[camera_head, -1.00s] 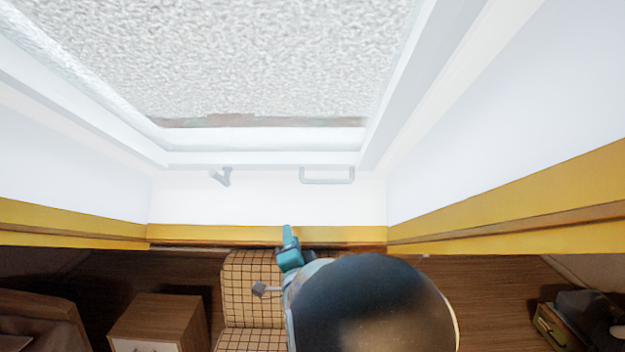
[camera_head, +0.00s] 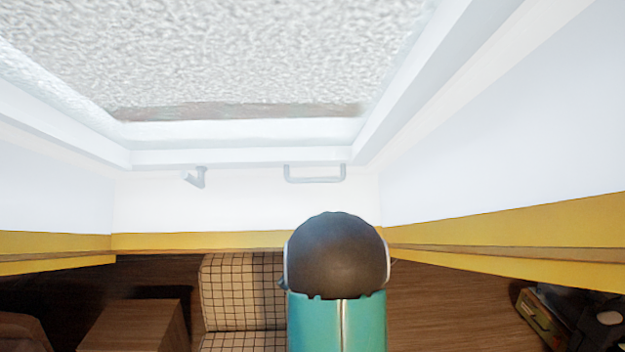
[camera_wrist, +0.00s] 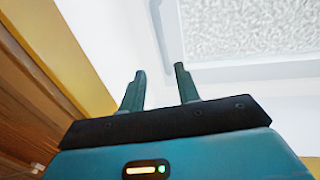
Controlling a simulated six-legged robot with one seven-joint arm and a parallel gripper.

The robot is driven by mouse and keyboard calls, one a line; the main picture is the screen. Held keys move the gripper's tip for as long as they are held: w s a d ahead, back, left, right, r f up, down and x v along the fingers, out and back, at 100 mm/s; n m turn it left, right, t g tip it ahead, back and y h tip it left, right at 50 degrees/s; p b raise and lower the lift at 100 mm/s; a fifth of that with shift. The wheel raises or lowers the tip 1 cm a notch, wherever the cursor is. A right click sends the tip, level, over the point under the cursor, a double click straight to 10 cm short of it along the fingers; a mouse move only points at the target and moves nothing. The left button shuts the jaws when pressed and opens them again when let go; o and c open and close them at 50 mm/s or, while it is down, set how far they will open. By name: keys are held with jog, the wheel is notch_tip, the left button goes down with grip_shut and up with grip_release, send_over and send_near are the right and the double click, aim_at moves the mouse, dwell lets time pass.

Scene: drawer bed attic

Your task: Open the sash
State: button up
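The sash (camera_head: 240,157) is a white-framed window with frosted glass, high in front of me, and it looks shut. A pale grey U-shaped handle (camera_head: 315,180) hangs at its lower edge, right of centre. In the wrist view, a pale bar (camera_wrist: 158,40) beside the sash frame (camera_wrist: 255,70) looks like this handle. My gripper (camera_wrist: 160,72) is open and empty, with its two fingers apart and pointing toward that bar; I see no contact. In the head view my gripper is hidden behind my own dark, rounded arm link, below the handle.
A small grey fitting (camera_head: 197,178) sits left of the handle. White walls with yellow trim (camera_head: 200,241) flank the window recess. Below are a checked seat (camera_head: 240,290), a wooden cabinet (camera_head: 135,325) at left and dark items at lower right.

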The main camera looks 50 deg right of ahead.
aim_at(317, 180)
jog(key=x, duration=1.2)
jog(key=shift+r, duration=0.5)
jog(key=shift+d, duration=0.1)
grip_shut()
